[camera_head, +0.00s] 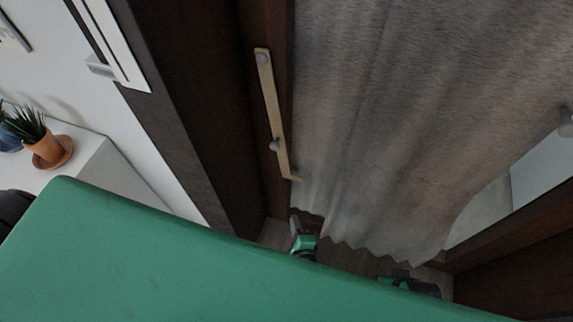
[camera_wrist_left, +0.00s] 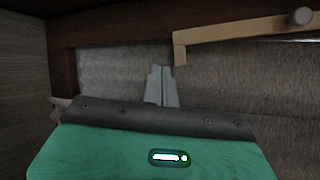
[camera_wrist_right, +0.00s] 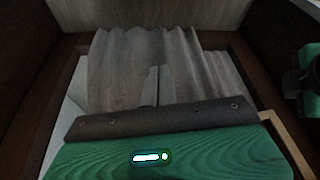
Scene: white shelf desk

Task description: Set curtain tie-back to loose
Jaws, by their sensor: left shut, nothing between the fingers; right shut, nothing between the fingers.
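A grey curtain (camera_head: 390,110) hangs inside a dark wooden frame, its wavy hem at the bottom. A pale wooden bar (camera_head: 269,100) with two round grey knobs, apparently the tie-back, lies along the frame left of the curtain. Its hooked end points toward the curtain. In the left wrist view the bar (camera_wrist_left: 235,33) is above and right of my shut, empty left gripper (camera_wrist_left: 161,72). In the head view my left gripper (camera_head: 296,226) is below the bar's hooked end. My right gripper (camera_wrist_right: 153,72) is shut and empty in front of the curtain (camera_wrist_right: 115,65); whether it touches cannot be told.
A potted plant (camera_head: 46,148) stands on a white cabinet (camera_head: 115,180) at the left. A dark panel (camera_head: 175,100) borders the frame. A grey knob (camera_head: 567,122) shows at the right edge. My green body covers the lower part of the head view.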

